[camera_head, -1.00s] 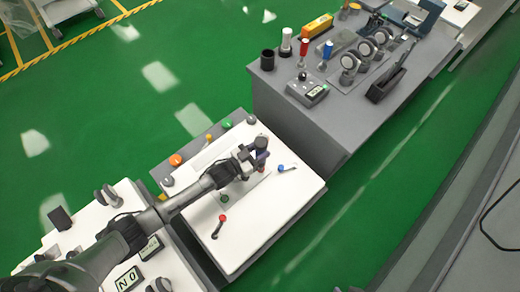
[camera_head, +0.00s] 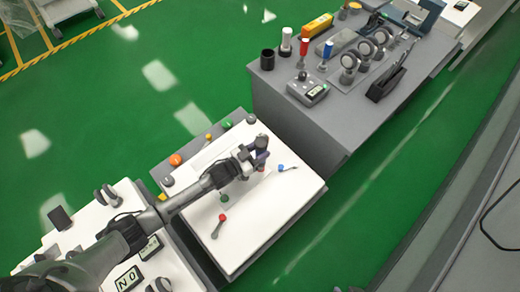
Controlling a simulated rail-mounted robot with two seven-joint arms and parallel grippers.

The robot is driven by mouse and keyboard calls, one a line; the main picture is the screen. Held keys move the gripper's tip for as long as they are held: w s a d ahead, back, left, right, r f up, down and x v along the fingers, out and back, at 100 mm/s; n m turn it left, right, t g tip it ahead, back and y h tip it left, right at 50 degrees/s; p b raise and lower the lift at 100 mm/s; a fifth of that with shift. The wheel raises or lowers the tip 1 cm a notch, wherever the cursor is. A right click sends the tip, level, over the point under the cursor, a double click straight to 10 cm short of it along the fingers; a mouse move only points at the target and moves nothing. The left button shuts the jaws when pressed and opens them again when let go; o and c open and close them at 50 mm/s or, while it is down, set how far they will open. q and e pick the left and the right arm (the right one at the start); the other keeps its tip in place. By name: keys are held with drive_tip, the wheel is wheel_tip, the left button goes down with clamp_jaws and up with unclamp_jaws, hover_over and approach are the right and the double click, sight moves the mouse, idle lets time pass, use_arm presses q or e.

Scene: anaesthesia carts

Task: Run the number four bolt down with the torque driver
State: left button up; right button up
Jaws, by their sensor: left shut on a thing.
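My left gripper (camera_head: 256,160) is over the white-topped cart (camera_head: 262,215), with its arm coming in from the lower left. A green-topped piece (camera_head: 224,198) stands on the plate's near-left side. I cannot make out bolt numbers or which bolt is number four. My right gripper is not in view.
A red-headed tool (camera_head: 222,218) and a blue-headed one (camera_head: 281,168) lie on the cart top. Coloured knobs, one orange (camera_head: 175,160), line its far-left edge. A grey cart (camera_head: 335,120) with several instruments stands at upper right. Green floor surrounds them.

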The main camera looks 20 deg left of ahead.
use_arm(q)
drive_tip(key=shift+f, duration=0.25)
idle(0.6)
drive_tip(key=shift+f, duration=0.2)
idle(0.9)
drive_tip(key=shift+f, duration=0.15)
idle(0.4)
